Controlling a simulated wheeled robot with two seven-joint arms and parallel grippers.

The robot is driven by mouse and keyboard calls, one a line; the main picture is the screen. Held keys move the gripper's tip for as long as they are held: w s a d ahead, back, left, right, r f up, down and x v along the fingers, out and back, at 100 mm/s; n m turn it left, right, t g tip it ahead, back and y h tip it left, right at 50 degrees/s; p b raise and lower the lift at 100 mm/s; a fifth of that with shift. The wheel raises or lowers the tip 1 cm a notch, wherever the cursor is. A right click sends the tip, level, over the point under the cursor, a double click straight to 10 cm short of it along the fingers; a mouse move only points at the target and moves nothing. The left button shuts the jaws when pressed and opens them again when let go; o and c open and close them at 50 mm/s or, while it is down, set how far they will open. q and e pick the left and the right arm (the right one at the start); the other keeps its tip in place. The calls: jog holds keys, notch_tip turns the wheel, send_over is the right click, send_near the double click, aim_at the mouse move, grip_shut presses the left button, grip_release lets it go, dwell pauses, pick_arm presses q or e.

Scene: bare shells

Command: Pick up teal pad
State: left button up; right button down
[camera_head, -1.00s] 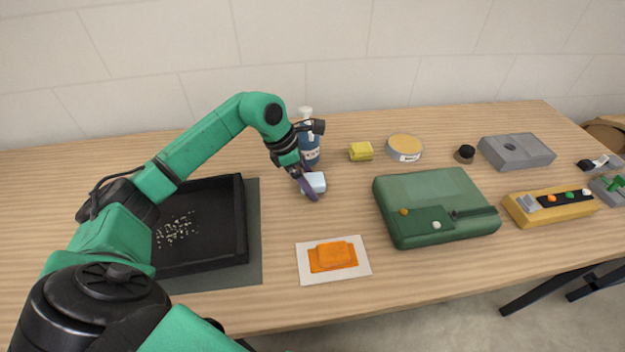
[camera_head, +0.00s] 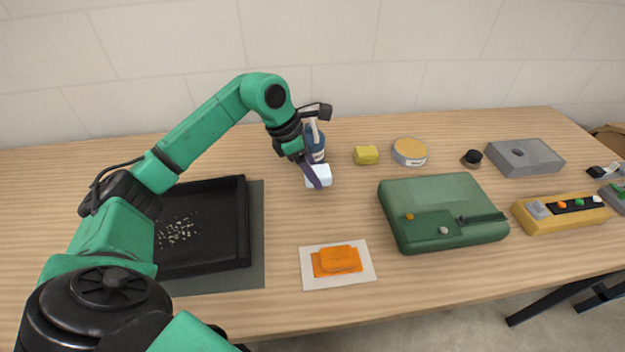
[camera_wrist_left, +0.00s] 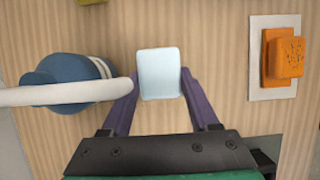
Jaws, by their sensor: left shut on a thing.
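The teal pad (camera_head: 319,177) looks pale blue, almost white, in the head view. It is also at the fingertips in the left wrist view (camera_wrist_left: 159,74). My left gripper (camera_head: 314,174), with purple fingers, is shut on the pad, one finger at each side. The pad appears to be held a little above the table. My right gripper is not in view.
A blue bottle with a white pump (camera_wrist_left: 68,85) stands close beside the left gripper. An orange pad (camera_head: 338,260) lies on a white card (camera_head: 365,277). A black tray (camera_head: 245,225) is left, a green case (camera_head: 440,190) right.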

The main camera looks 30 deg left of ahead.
aim_at(332, 249)
pick_arm(q)
jog(key=s+d+b, duration=0.1)
jog(key=s+d, duration=0.2)
jog(key=s, duration=0.1)
jog(key=s+d+b, duration=0.1)
jog(key=s+d, duration=0.2)
jog(key=s, duration=0.2)
jog(key=s+d+b, duration=0.2)
jog(key=s+d, duration=0.2)
jog(key=shift+s+f, duration=0.15)
jog(key=shift+f, duration=0.1)
jog(key=shift+s+d, duration=0.3)
jog(key=shift+s, duration=0.15)
